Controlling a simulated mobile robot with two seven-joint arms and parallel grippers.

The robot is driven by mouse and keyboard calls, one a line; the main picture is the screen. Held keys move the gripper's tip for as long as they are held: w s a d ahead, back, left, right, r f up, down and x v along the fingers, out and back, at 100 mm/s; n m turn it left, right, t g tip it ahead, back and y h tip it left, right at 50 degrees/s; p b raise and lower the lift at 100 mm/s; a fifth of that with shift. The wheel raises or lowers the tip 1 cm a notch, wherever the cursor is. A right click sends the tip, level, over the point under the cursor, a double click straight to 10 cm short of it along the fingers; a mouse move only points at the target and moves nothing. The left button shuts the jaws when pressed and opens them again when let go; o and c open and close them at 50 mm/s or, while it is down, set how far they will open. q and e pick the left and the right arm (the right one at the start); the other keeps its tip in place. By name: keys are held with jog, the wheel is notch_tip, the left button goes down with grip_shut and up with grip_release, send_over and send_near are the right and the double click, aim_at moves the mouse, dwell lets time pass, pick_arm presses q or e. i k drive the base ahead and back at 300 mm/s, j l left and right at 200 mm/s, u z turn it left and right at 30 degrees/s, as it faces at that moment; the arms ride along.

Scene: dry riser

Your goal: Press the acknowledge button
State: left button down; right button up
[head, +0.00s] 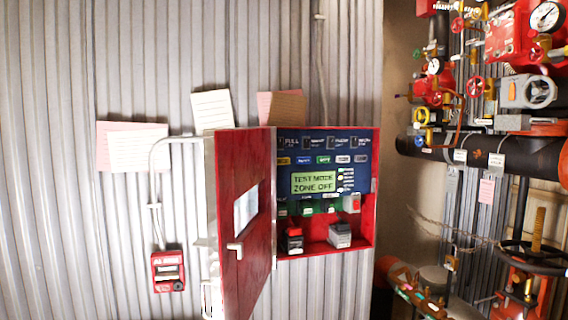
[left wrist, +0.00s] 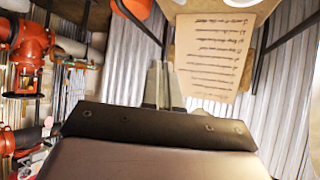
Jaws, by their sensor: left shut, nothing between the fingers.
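The red alarm panel (head: 368,240) is mounted on the corrugated wall in the head view. Its red door (head: 243,270) stands open to the left. On the blue face is a green screen (head: 314,183) reading "TEST MODE ZONE OFF". A row of small coloured labels or buttons (head: 323,160) lies above the screen, and more controls lie below it. A red-and-white switch (head: 352,203) is at lower right. I cannot tell which is the acknowledge button. My left gripper (left wrist: 162,88) is shut and empty in the left wrist view, away from the panel. My right gripper is in neither view.
A red call point (head: 168,271) is on the wall left of the door. Red valves and gauges (head: 515,40) and a dark pipe (head: 485,150) fill the right side. In the left wrist view, a written sheet (left wrist: 212,55) lies beyond my fingers and red pipework (left wrist: 32,50) is at left.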

aim_at(280, 161)
jog(key=l+u, duration=0.1)
jog(key=l, duration=1.05)
jog(key=i+l, duration=0.25)
jog(key=i+l+u, duration=0.15)
jog(key=l, duration=0.3)
jog(key=i+l, duration=0.1)
jog(key=i, duration=0.5)
jog(key=i+l+u, duration=0.15)
jog(key=i, duration=0.45)
